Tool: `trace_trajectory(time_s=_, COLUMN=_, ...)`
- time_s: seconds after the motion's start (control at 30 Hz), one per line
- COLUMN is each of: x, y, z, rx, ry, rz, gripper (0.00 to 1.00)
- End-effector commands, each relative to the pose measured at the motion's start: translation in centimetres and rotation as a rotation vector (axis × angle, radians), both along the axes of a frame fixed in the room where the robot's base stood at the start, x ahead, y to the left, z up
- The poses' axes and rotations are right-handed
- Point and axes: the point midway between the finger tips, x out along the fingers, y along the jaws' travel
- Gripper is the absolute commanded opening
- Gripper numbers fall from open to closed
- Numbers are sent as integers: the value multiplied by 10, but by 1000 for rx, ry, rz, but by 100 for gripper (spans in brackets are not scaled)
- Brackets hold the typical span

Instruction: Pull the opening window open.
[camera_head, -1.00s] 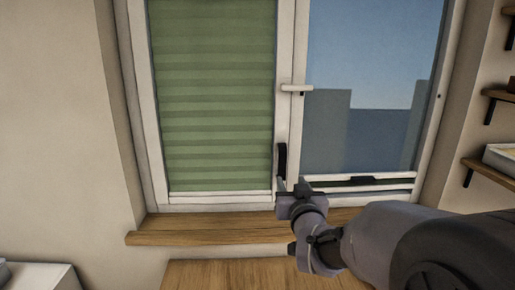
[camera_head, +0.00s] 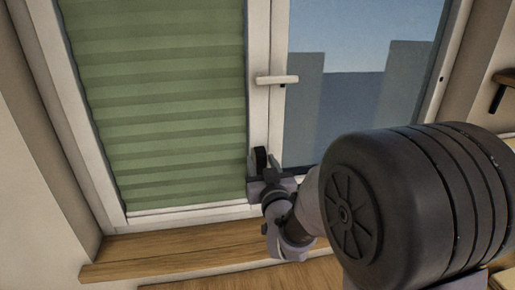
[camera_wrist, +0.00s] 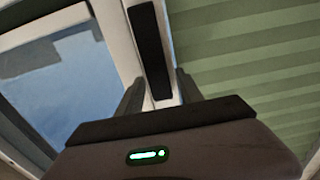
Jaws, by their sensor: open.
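The window has a left part with a green pleated blind (camera_head: 165,100) and a right part with a glass pane (camera_head: 350,90). A white lever handle (camera_head: 277,80) on the upright frame between them lies horizontal, its free end to the right. Below it, a black upright bar (camera_head: 259,158) sits low on the frame; it also shows in the wrist view (camera_wrist: 150,50). My gripper (camera_head: 263,165) is open at the bar's lower end. Contact cannot be told.
A wooden sill (camera_head: 185,248) runs under the window, just below my gripper. A wooden shelf with a black bracket (camera_head: 498,95) is on the right wall. My arm hides the lower right of the window.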

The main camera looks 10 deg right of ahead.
Motion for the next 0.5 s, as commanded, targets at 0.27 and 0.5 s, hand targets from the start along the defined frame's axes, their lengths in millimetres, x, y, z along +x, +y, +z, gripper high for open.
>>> trace_trajectory(time_s=0.27, x=-2, y=0, z=0, rx=0, ry=-1, rz=0, gripper=44)
trace_trajectory(time_s=0.5, x=-2, y=0, z=0, rx=0, ry=-1, rz=0, gripper=16)
